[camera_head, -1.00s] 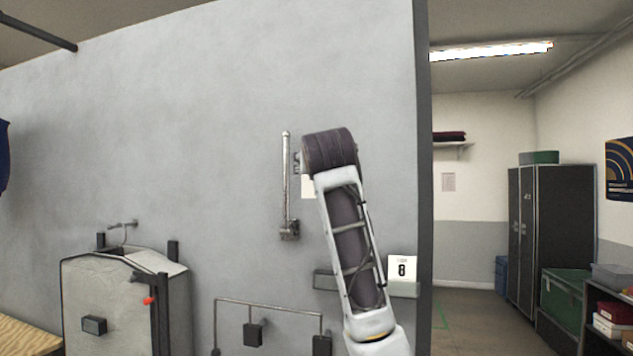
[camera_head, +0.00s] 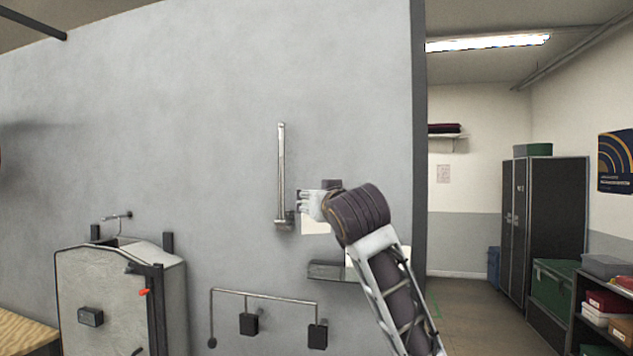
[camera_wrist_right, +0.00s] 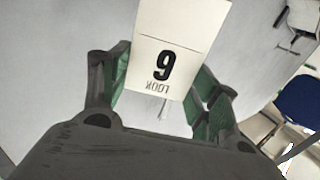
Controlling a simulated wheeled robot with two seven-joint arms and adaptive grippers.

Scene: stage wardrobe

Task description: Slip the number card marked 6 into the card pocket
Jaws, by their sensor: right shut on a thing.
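My right gripper (camera_head: 308,203) is in front of the grey wall, just right of a vertical metal bar. It is shut on a white number card (camera_wrist_right: 180,30). In the right wrist view the green-lined fingers (camera_wrist_right: 165,98) grip this card, and its word LOOK reads upside down below a numeral 6 or 9. The card also shows below the gripper in the head view (camera_head: 314,226). Another white card (camera_head: 350,257) peeks out behind my right arm at a grey ledge (camera_head: 326,271). I cannot make out a card pocket for certain. My left gripper is out of view.
The metal bar (camera_head: 281,170) stands on the wall close left of the gripper. A rail with black blocks (camera_head: 265,296) is lower down. A grey case (camera_head: 105,300) stands at lower left. The wall ends at a dark edge (camera_head: 420,150); a room with lockers (camera_head: 545,215) lies beyond.

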